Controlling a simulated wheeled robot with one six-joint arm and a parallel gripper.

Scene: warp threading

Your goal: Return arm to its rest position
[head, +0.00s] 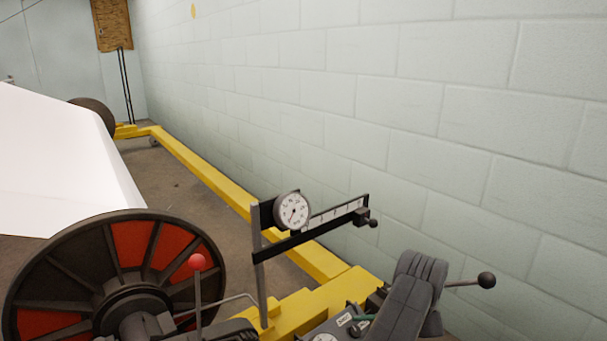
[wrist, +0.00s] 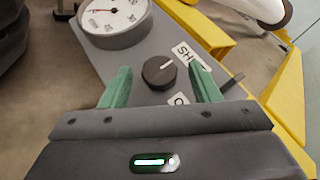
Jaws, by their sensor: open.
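My gripper (wrist: 160,66) shows in the wrist view with its two green fingers apart. A black round knob (wrist: 159,73) on a grey panel (wrist: 108,60) appears between the fingertips, with a visible gap on each side. I cannot tell how far the fingertips are above the panel. In the head view my dark grey arm stands over the panel at the lower right and hides part of it. Only a bit of green finger shows there.
A dial gauge (head: 294,210) and a graduated beam (head: 335,213) stand on a post left of my arm. A red-knobbed lever (head: 197,262) rises beside the large wheel (head: 60,277). A yellow frame (head: 200,165) runs along the block wall (head: 420,110). A white sheet (head: 55,165) lies left.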

